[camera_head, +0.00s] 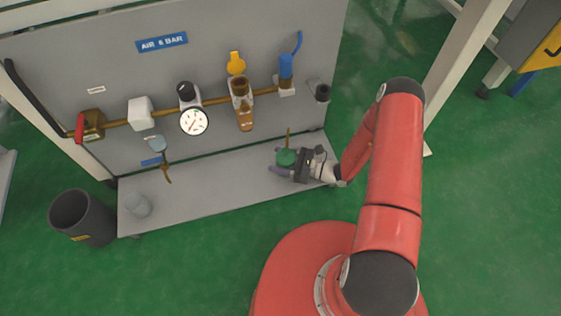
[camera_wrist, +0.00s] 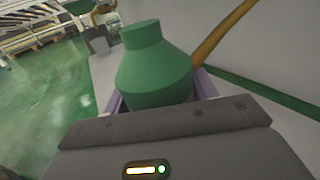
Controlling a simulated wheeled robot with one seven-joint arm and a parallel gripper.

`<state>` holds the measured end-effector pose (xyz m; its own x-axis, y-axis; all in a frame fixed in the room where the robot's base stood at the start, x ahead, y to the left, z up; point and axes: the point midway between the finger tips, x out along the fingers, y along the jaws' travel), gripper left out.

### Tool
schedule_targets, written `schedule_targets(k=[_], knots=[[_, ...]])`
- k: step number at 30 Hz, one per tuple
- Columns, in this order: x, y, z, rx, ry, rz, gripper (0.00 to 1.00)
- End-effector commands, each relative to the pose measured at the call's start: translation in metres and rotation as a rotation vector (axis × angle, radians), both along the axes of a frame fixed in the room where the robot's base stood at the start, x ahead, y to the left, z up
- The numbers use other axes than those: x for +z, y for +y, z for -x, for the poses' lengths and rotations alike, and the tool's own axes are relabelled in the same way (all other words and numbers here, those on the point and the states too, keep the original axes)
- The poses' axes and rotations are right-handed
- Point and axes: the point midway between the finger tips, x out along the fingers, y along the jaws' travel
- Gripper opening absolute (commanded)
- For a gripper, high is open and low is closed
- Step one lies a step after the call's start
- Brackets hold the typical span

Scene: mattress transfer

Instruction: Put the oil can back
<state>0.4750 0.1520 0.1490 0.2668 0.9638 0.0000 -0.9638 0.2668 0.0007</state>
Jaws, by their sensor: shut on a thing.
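The green oil can (camera_head: 287,157) is at the right part of the grey shelf, below the panel. It fills the middle of the wrist view (camera_wrist: 153,68), upright in that picture, with a brownish-yellow spout (camera_wrist: 222,33) slanting up to the right. My gripper (camera_head: 283,164) reaches in from the right and is shut on the can. In the wrist view its pale purple fingers show on both sides of the can body. The can's underside is hidden, so I cannot tell whether it touches the shelf.
The grey shelf (camera_head: 215,188) is mostly bare in its middle. A translucent grey cup (camera_head: 138,206) stands at its left end. A dark bin (camera_head: 82,218) is on the floor at left. The panel (camera_head: 80,55) behind carries a brass pipe, a gauge (camera_head: 194,122) and valves. A pale post (camera_head: 462,65) stands at right.

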Motion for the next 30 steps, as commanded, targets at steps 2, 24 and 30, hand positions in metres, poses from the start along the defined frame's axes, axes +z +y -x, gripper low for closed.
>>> schedule_targets(k=[2, 24, 30], knots=[[-0.0075, 0.0003, 0.0000, 0.001, -0.001, -0.001, 0.25], [-0.0098, 0.0000, -0.0001, 0.000, -0.001, 0.000, 0.79], [-0.0061, -0.0059, 0.0008, -0.002, 0.000, 0.002, 0.79]])
